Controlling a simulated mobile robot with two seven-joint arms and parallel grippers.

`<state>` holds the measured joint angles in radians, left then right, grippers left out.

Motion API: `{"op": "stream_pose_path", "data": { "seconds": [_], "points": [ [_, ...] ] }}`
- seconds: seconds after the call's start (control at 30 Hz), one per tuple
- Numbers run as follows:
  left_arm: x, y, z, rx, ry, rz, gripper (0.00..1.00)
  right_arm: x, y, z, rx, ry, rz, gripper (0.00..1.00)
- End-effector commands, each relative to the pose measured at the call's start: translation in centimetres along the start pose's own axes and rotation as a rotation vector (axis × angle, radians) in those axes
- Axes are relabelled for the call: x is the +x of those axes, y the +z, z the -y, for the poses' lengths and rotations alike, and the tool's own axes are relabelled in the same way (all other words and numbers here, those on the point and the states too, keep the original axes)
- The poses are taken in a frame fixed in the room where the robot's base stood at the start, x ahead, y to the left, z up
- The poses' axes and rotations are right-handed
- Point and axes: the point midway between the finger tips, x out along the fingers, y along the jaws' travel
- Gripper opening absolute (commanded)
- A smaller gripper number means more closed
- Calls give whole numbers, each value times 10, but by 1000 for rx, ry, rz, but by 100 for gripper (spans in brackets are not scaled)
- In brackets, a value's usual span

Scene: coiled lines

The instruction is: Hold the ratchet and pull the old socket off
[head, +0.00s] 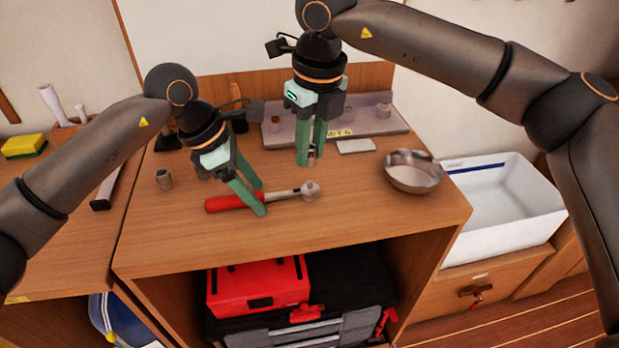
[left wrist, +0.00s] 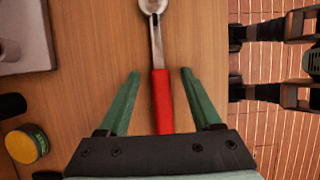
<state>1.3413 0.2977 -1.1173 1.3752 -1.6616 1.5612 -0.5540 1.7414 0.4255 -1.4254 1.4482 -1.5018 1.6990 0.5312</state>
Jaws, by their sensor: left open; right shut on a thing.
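The ratchet (head: 280,195) lies flat on the wooden bench, red handle to the left and round metal head to the right. My left gripper (head: 261,200) is open, its fingers on either side of the handle. In the left wrist view the red handle (left wrist: 162,100) lies between the open green fingers, with a gap on both sides. My right gripper (head: 311,158) is shut on a small metal socket (head: 312,153), mostly hidden by the fingers, above and behind the ratchet head. The socket appears apart from the head.
A grey tray (head: 392,127) with several sockets stands at the back. A metal bowl (head: 412,176) is at the right, a white bin (head: 506,212) beyond the bench edge. The bench front is clear.

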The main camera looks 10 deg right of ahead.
Motion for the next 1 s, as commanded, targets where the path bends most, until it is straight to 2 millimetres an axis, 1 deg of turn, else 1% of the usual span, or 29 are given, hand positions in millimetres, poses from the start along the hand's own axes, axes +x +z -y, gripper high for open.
{"op": "stream_pose_path", "data": {
  "seconds": [0.23, 0.33, 0.47, 0.7, 0.8, 0.9, 1.0],
  "points": [
    [-1, 0, 0, 0, 0, 0, 66, 0, 0, 0, 1, 0, 0, 0],
    [-10, 0, -1, 0, 2, 0, 66, 0, 0, 0, 1, 0, 0, 0],
    [-32, 0, -1, -1, 5, 1, 66, 0, 0, 0, 1, 0, 0, 0],
    [-84, 0, -1, -1, 4, 0, 66, 0, 0, 0, 1, 0, 0, 0],
    [-100, 0, 0, -1, 2, 0, 66, 0, 0, 0, 1, 0, 0, 0],
    [-112, 0, 0, 0, 2, 0, 66, 0, 0, 0, 1, 0, 0, 0],
    [-118, 0, 0, 0, 0, 0, 66, 0, 0, 0, 0, 0, 0, 0]
  ]
}}
